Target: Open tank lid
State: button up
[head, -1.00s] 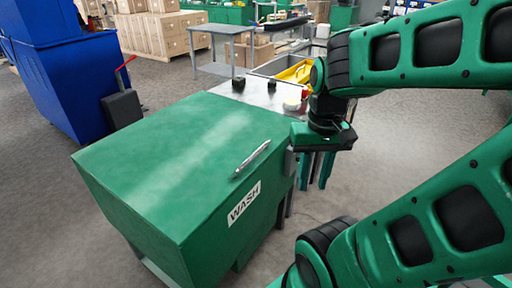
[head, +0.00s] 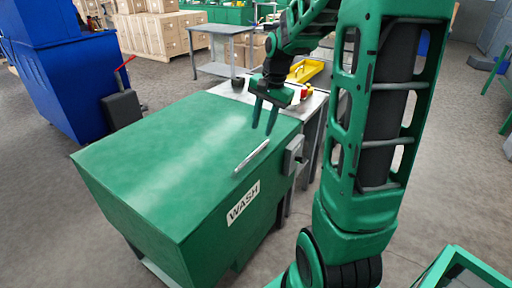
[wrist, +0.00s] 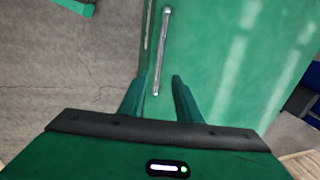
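The green wash tank (head: 150,210) stands in front of me with its flat lid (head: 190,135) down and a WASH label on its side. A silver bar handle (head: 251,156) lies along the lid's right edge; it also shows in the wrist view (wrist: 163,50). My gripper (head: 263,125) is open and empty above the lid's back right part, fingers pointing down, beyond the handle's far end. In the wrist view my gripper (wrist: 158,88) has its fingers apart, with the handle's near end seen between the tips. I see no contact.
A grey box (head: 293,153) is on the tank's right side. A blue bin (head: 70,85) stands at the left. Open floor lies to the right.

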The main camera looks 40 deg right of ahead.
aim_at(257, 151)
jog(key=f, duration=0.3)
jog(key=w+f, duration=0.1)
jog(key=f, duration=0.5)
jog(key=shift+w+a+f, duration=0.3)
jog(key=shift+a, duration=0.05)
grip_shut()
